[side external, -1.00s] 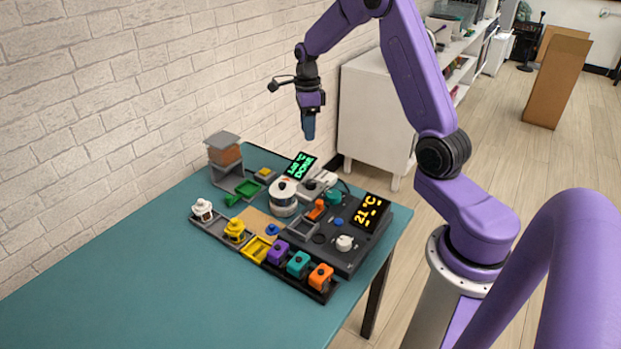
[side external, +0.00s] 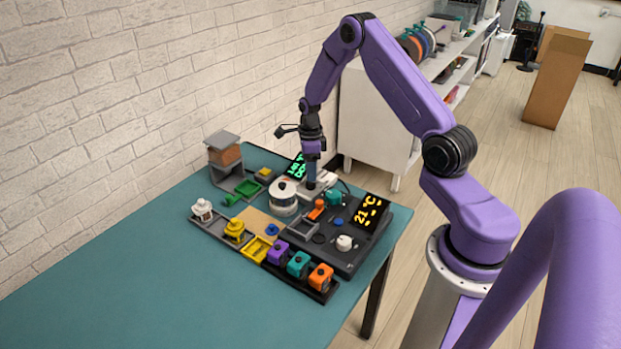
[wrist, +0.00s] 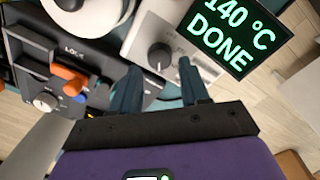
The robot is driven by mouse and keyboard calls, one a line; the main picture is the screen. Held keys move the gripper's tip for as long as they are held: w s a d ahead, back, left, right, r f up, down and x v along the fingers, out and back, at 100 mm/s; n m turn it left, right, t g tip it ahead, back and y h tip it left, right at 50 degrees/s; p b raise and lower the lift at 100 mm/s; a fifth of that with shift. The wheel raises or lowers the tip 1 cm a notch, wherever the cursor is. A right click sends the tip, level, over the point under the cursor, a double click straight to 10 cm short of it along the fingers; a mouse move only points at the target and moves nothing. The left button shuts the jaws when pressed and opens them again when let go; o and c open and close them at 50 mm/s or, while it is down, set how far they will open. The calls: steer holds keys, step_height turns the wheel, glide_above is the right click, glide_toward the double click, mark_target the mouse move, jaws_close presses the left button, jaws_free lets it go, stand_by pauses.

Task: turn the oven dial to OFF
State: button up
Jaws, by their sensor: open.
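The oven dial (wrist: 160,55) is a round dark-grey knob on a white panel (wrist: 178,24) in the wrist view.
A dark panel beside the oven unit bears an orange lever (side external: 317,209), a teal part (side external: 333,197), a white knob (side external: 344,242) and a 21 °C display (side external: 370,212). A white round pot (side external: 283,197) stands close left of my gripper. The teal table (side external: 130,270) is clear at front left.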

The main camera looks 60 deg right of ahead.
mark_target(311, 184)
steer(key=shift+f, duration=1.8)
steer(key=shift+c, duration=0.3)
steer(key=c, duration=0.7)
